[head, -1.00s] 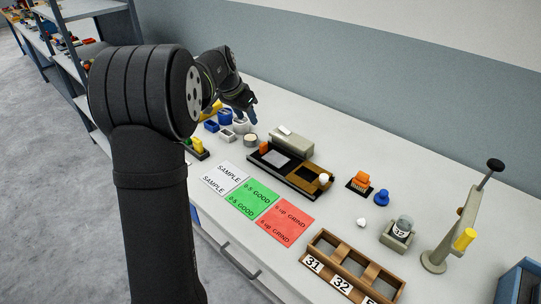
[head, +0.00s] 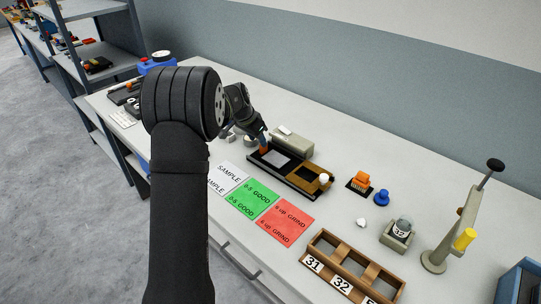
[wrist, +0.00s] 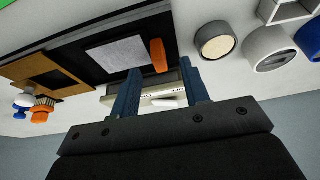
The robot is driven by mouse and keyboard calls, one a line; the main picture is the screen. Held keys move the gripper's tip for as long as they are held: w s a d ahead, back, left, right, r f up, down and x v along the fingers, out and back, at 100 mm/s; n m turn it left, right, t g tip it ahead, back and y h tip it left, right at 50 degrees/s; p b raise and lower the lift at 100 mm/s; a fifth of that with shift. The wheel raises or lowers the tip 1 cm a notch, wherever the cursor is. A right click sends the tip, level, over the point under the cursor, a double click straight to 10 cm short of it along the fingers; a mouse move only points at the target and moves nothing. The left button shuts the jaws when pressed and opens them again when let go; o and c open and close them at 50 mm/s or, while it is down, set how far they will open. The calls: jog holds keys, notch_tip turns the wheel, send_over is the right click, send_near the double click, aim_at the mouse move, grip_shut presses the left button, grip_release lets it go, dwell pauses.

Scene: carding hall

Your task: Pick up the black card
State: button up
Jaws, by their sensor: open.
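A black flat board (head: 296,181) lies on the bench, with a pale grey square (head: 279,158) on its left part and a brown frame with a dark window (head: 310,173) on its right. In the wrist view, the board (wrist: 78,75) shows at upper left, with the grey square (wrist: 117,55) and an upright-looking orange piece (wrist: 158,55) beside it. I cannot tell which dark part is the black card. My gripper (head: 263,143) is at the board's left end, by the orange piece; in the wrist view its blue fingers (wrist: 160,78) are apart, with nothing clearly held.
A grey block (head: 292,143) stands behind the board. Round cups (wrist: 215,40) lie to one side. Green (head: 252,198) and red (head: 287,222) sheets lie in front. An orange brush (head: 361,180) and a blue knob (head: 381,197) stand to the right, with bare bench between.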

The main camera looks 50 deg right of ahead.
aim_at(273, 154)
jog(key=x, duration=0.5)
jog(key=shift+s, duration=0.15)
grip_shut()
jog(key=shift+r, duration=0.2)
